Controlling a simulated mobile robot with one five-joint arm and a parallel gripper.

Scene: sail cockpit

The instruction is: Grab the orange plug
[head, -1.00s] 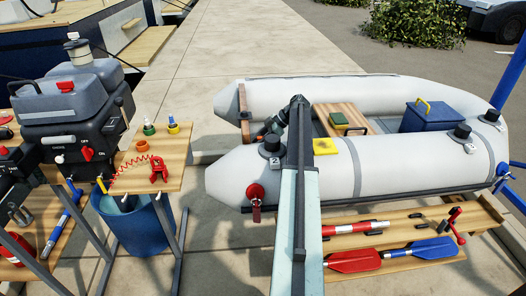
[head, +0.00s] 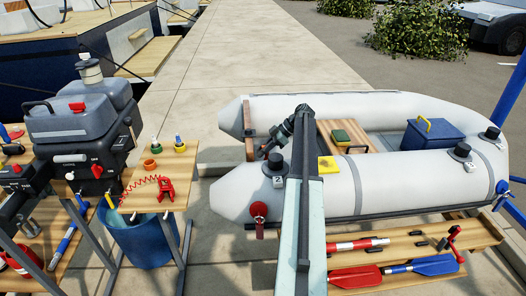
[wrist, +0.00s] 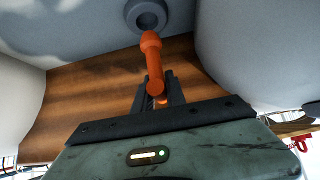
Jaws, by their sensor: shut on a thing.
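The orange plug (wrist: 152,62) shows in the wrist view, upright in the picture with its rounded end towards a grey round socket with a dark hole (wrist: 149,17). My gripper (wrist: 158,90) is shut on the plug's lower part. The plug's end overlaps the socket's lower rim in the picture; I cannot tell whether they touch. In the head view my gripper (head: 268,149) is at the left end of the grey inflatable dinghy (head: 400,195), and the plug cannot be made out there.
A wooden board (wrist: 90,100) lies behind the plug, between the dinghy's pale tubes. In the head view, a yellow pad (head: 327,165), a green box (head: 342,138) and a blue box (head: 432,134) are on or in the dinghy. A wooden bench (head: 150,185) stands left.

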